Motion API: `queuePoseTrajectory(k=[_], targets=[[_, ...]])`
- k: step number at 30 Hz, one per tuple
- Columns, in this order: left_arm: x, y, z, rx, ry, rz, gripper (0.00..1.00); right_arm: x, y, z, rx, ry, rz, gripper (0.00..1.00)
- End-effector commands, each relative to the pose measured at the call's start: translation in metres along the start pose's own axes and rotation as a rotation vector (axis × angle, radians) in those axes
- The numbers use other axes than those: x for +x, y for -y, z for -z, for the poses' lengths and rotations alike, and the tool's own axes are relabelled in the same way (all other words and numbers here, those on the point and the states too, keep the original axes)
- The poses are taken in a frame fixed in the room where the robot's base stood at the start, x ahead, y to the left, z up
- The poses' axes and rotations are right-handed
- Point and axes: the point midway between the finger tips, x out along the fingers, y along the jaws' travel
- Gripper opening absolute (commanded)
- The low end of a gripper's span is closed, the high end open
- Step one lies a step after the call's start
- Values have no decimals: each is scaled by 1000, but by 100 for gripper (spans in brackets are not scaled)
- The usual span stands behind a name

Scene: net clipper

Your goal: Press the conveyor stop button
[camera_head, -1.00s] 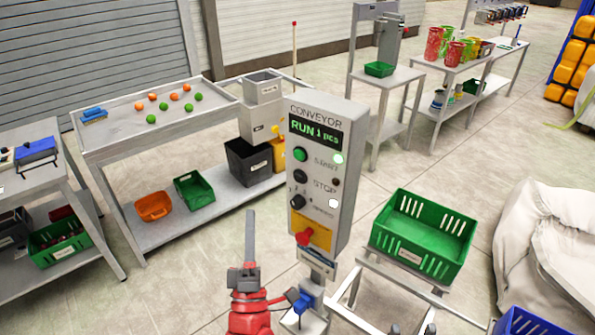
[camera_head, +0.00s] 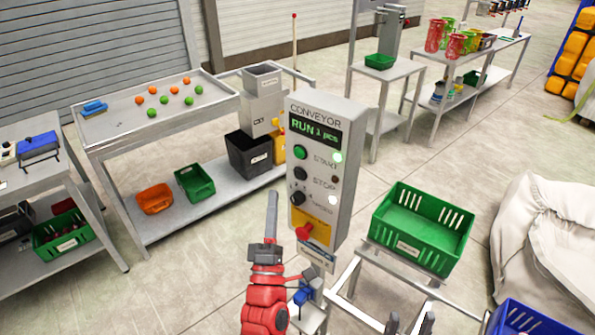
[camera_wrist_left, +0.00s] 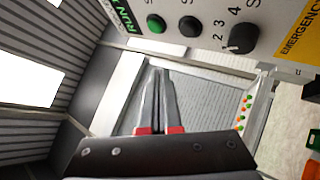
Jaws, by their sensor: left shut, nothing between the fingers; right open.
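The conveyor control box (camera_head: 340,150) stands upright in the middle of the head view, with its display reading "RUN 1 pcs". The black STOP button (camera_head: 300,174) sits below the green START button (camera_head: 299,152). In the left wrist view the black button (camera_wrist_left: 189,26) is beside the green one (camera_wrist_left: 155,23). My left gripper (camera_head: 272,195) is shut and empty, just left of the box and lower than the STOP button. Its fingers also show in the left wrist view (camera_wrist_left: 158,75), apart from the panel. My right gripper (camera_head: 407,324) shows only its tips at the bottom edge.
A speed knob (camera_head: 298,199) and a red emergency button (camera_head: 304,231) are below STOP on the panel. A green crate (camera_head: 422,265) stands on a frame to the right. A table with orange and green balls (camera_head: 215,82) is behind left.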

Motion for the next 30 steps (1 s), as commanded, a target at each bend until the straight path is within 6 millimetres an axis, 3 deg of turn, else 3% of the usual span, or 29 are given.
queuePoseTrajectory(k=[5, 12, 30], targets=[[21, 10, -13, 0, 0, -2, 0, 14, -1, 2, 0, 0, 0, 55], [33, 25, -24, -2, -2, -3, 0, 0, 0, 0, 0, 0, 0, 55], [38, 26, -27, 0, -1, -2, 0, -1, 0, 0, 0, 0, 0, 55]])
